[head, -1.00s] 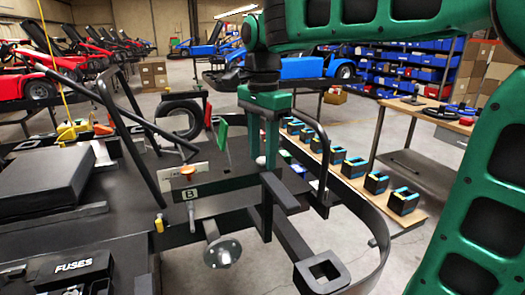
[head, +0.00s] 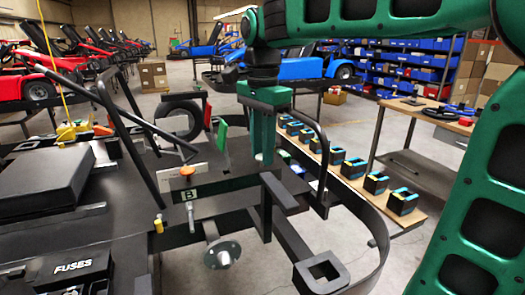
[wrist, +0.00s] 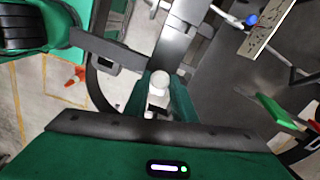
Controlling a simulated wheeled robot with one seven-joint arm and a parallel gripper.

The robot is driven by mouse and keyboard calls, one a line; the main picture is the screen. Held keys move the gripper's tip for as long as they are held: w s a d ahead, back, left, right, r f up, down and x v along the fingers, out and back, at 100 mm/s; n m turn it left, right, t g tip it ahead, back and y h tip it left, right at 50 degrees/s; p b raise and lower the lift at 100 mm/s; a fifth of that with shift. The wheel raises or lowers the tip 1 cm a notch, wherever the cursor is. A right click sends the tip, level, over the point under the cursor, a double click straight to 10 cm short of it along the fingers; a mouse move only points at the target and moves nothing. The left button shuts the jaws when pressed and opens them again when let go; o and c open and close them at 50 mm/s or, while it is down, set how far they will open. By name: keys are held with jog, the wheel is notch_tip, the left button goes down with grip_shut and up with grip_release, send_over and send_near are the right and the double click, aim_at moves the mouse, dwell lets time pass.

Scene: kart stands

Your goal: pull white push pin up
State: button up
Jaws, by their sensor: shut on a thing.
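The white push pin has a round white knob (wrist: 160,79), seen in the wrist view between my two green fingers, with paler parts of it below. My gripper (wrist: 159,90) is shut on the push pin, with a finger on each side of it. In the head view my gripper (head: 262,160) points straight down over the dark frame of the kart (head: 232,200). There the fingers hide most of the pin, and only a small pale spot shows near their tips.
An orange knob (head: 187,171) stands to the left above a plate marked B. A black curved bar (head: 321,150) rises close to the right of my gripper. A green panel (head: 222,137) stands just left of it. A bench with several dark boxes (head: 354,170) lies further right.

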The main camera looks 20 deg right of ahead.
aim_at(261, 154)
jog(key=o, duration=1.1)
jog(key=shift+w, duration=0.1)
jog(key=shift+w+r, duration=0.1)
jog(key=shift+r, duration=5.3)
jog(key=s+d+f+n, duration=0.2)
jog(key=s+d+f, duration=0.3)
jog(key=f, duration=0.2)
jog(key=s+d+f+n, duration=0.2)
jog(key=s+d+f, duration=0.4)
jog(key=f, duration=0.1)
jog(key=s+d+f+n, duration=0.2)
jog(key=s+d+f, duration=0.4)
jog(key=f, duration=0.1)
jog(key=shift+s+d+f, duration=0.15)
jog(key=shift+s+f, duration=0.05)
jog(key=shift+f, duration=0.15)
jog(key=s+f+n, duration=0.1)
jog(key=s+f, duration=0.3)
jog(key=s+f+n, duration=0.1)
jog(key=s+f, duration=0.1)
jog(key=shift+s+d+f+n, duration=0.15)
jog(key=shift+d+f+n, duration=0.05)
jog(key=shift+d+n, duration=0.15)
jog(key=shift+c, duration=0.4)
